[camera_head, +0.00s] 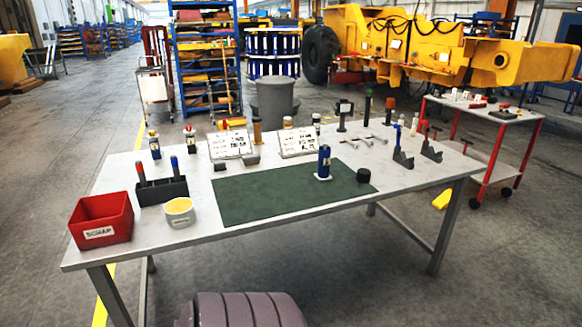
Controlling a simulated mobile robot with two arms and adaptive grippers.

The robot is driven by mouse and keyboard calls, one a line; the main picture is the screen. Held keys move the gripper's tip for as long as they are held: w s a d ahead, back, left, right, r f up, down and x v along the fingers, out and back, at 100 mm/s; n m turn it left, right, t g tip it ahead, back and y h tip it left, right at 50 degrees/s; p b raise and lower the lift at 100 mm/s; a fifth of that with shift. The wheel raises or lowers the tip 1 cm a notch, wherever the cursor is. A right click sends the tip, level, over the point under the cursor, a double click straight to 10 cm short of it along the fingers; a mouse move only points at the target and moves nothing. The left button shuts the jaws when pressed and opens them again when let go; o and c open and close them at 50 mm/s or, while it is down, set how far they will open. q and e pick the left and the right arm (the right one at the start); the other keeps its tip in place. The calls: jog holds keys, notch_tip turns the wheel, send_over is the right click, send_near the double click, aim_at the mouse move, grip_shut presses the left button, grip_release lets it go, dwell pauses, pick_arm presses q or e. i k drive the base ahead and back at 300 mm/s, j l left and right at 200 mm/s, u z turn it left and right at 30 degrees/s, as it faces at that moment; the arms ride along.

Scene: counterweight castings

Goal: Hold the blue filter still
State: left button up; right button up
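The blue filter (324,160) is a small upright blue cylinder with a pale label. It stands on a thin white base on the dark green mat (262,203), toward the mat's right half. Nothing is touching the filter's sides. Neither of my grippers shows in the head view, so I cannot see their state.
On the grey table (230,246), a black cap (363,175) sits right of the filter. Two printed boards (229,144) stand behind. A red scrap bin (101,219), yellow-topped tub (179,213) and black tool holder (162,191) are left. Black clamps (402,158) stand right.

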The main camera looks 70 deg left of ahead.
aim_at(323, 176)
jog(key=u, duration=2.2)
jog(key=i+l, duration=0.15)
jog(key=i, duration=0.4)
jog(key=i+l+u, duration=0.15)
jog(key=i, duration=0.35)
jog(key=i+l, duration=0.25)
jog(key=i, duration=0.3)
jog(key=i+l+u, duration=0.1)
jog(key=i+l, duration=0.15)
jog(key=i, duration=0.25)
jog(key=i+l, duration=0.25)
jog(key=i, duration=0.25)
jog(key=i+u, duration=0.05)
